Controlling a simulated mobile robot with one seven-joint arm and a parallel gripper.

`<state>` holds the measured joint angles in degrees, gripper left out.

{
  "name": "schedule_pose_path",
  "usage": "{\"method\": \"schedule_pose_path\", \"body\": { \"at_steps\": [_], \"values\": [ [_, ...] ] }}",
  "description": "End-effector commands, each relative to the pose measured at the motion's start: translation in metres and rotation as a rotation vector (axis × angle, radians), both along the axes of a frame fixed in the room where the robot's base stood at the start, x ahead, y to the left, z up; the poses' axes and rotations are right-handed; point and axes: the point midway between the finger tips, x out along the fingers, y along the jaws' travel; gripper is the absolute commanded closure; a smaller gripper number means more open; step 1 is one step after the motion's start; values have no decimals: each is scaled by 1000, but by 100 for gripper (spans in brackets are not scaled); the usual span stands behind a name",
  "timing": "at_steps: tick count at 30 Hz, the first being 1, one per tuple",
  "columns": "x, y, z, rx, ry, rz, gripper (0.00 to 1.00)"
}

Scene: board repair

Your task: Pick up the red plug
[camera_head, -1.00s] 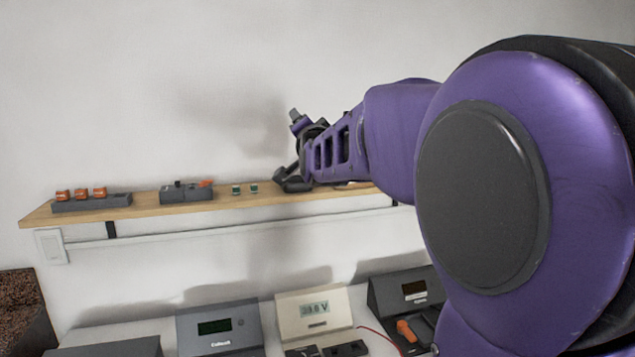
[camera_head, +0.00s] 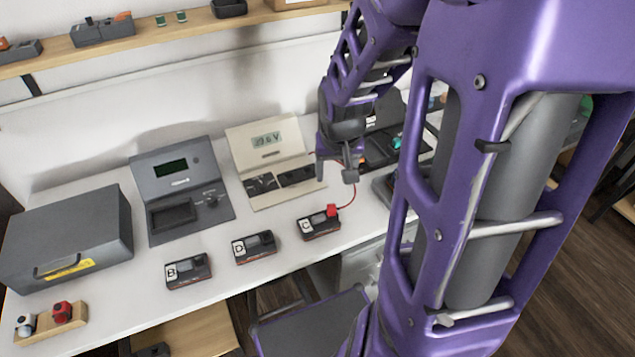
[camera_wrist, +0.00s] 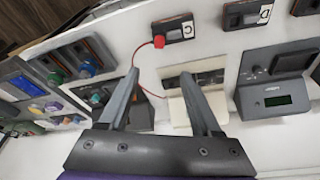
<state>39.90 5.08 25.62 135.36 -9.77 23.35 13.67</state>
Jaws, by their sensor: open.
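The red plug (camera_head: 332,210) sits at the right end of the small box marked C (camera_head: 317,225) on the white table, with a thin red wire curving up from it. In the wrist view the plug (camera_wrist: 159,41) shows beyond the fingertips, roughly midway between them, beside box C (camera_wrist: 176,31). My gripper (camera_head: 335,176) is open and empty, pointing down above and behind the plug, apart from it. Both fingers of my gripper (camera_wrist: 160,74) show in the wrist view.
Boxes D (camera_head: 254,247) and B (camera_head: 188,271) stand left of box C. Behind are a beige meter (camera_head: 262,140) and a grey console (camera_head: 175,170). A grey case (camera_head: 65,235) and a wooden block with red and white knobs (camera_head: 78,311) are at the left.

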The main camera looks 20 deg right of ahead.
Motion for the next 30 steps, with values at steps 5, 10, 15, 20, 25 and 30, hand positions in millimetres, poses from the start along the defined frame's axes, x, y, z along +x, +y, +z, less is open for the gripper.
{"method": "schedule_pose_path", "body": {
  "at_steps": [5, 10, 15, 20, 25, 30],
  "values": [
    [5, 0, -24, 5, 7, 4, 35],
    [16, -4, -65, 4, 3, 3, 35],
    [26, -9, -97, 2, 0, 1, 35],
    [32, -11, -112, 2, -1, 0, 35],
    [35, -12, -122, 2, -2, 0, 35],
    [38, -16, -150, 2, 0, 0, 35]
  ]
}}
